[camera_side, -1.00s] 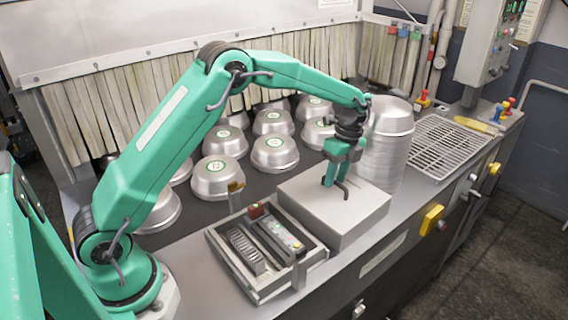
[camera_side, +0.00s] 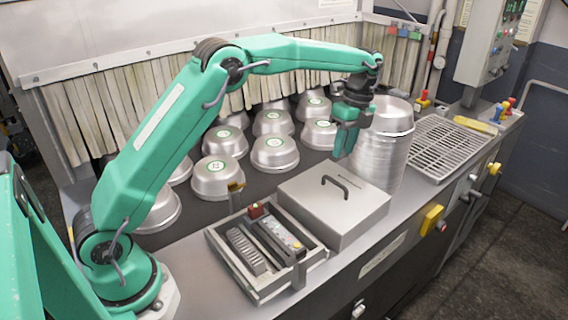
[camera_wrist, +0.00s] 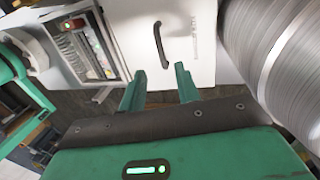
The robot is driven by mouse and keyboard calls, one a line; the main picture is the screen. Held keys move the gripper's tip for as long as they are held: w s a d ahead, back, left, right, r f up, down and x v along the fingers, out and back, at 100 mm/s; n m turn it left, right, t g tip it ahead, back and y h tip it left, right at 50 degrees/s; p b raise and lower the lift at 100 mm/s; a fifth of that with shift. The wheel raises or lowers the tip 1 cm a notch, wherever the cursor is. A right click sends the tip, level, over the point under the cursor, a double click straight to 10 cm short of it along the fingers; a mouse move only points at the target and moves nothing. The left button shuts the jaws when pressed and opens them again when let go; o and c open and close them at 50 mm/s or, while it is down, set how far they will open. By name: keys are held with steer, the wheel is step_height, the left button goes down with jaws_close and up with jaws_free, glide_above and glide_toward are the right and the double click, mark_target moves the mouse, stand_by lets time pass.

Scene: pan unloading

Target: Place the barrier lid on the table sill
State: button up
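The barrier lid (camera_side: 318,214) is a flat grey metal block with a dark curved handle (camera_side: 338,184) on top. It sits level on the metal table sill (camera_side: 408,218), right of the control tray and in front of the pan stack. In the wrist view the lid (camera_wrist: 185,50) and its handle (camera_wrist: 161,45) lie beyond my fingertips. My gripper (camera_side: 344,150) is above and behind the lid, clear of the handle. In the wrist view my gripper (camera_wrist: 160,78) has its two green fingers apart with nothing between them.
A tall stack of metal pans (camera_side: 380,155) stands close beside my gripper on the right. Several domed pans (camera_side: 275,152) sit behind. A tray with controls (camera_side: 262,283) lies left of the lid. A wire rack (camera_side: 440,146) is at the right.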

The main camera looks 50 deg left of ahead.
steer(key=shift+w+r, duration=0.2)
steer(key=shift+r, duration=0.7)
steer(key=shift+w+r, duration=0.15)
steer(key=shift+r, duration=0.75)
steer(key=s+a+r+n+t, duration=0.1)
steer(key=s+r+n+t, duration=0.1)
steer(key=s+r+n, duration=0.4)
steer(key=s+a+r+n+t, duration=0.15)
steer(key=s+r, duration=0.25)
steer(key=s, duration=0.5)
steer(key=s+f+n+t, duration=0.2)
steer(key=s+n, duration=0.3)
steer(key=s, duration=0.4)
steer(key=s+f+n+t, duration=0.2)
steer(key=s+f+n, duration=0.2)
steer(key=s, duration=0.5)
steer(key=shift+a+n, duration=0.4)
steer(key=shift+n, duration=0.15)
